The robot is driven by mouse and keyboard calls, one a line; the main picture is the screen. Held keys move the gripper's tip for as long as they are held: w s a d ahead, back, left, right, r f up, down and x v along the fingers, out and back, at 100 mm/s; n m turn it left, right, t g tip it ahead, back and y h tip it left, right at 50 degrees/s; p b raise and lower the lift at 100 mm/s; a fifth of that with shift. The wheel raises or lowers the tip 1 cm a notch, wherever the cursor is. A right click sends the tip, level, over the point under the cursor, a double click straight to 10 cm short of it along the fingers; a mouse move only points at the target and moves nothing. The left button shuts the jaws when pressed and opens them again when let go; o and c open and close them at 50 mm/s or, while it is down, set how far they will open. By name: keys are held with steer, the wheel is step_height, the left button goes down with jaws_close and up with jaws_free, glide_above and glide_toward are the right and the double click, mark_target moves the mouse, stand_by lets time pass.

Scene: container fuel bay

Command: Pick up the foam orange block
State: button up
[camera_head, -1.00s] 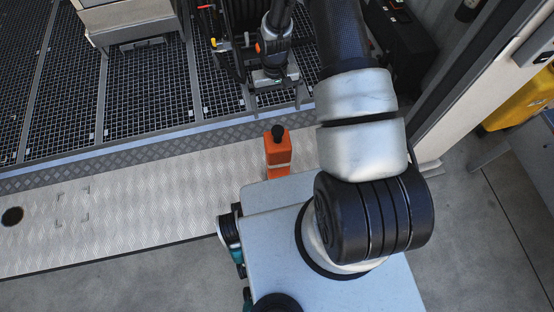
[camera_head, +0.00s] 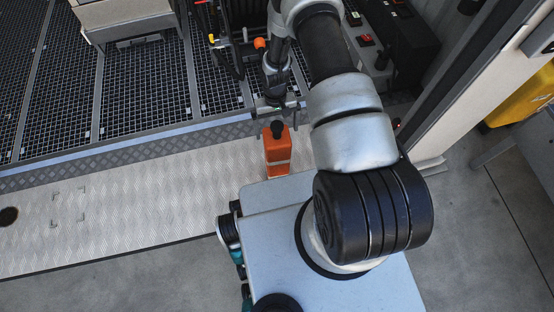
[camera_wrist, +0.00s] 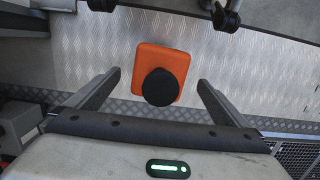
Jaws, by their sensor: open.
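The foam orange block (camera_head: 277,153) stands upright on the metal tread plate, just beyond my base. It has a black knob on top and a pale band low on its side. In the wrist view the orange block (camera_wrist: 160,75) is seen from above, its black knob facing the camera. My gripper (camera_head: 277,108) is just beyond and above the block in the head view. In the wrist view my open gripper (camera_wrist: 155,82) has one finger on each side of the block, with a gap on both sides. Nothing is held.
The tread plate (camera_head: 120,215) is clear to the left of the block. A dark floor grating (camera_head: 150,90) lies beyond it. A hose reel (camera_head: 240,20) stands behind my arm, and a pale post (camera_head: 455,85) rises at the right.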

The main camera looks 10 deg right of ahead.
mark_target(277, 141)
steer(key=f, duration=0.3)
steer(key=shift+s+f+b, duration=0.2)
steer(key=shift+b, duration=0.1)
steer(key=c, duration=1.7)
steer(key=shift+r, duration=0.1)
steer(key=shift+c, duration=0.2)
steer(key=shift+r, duration=0.1)
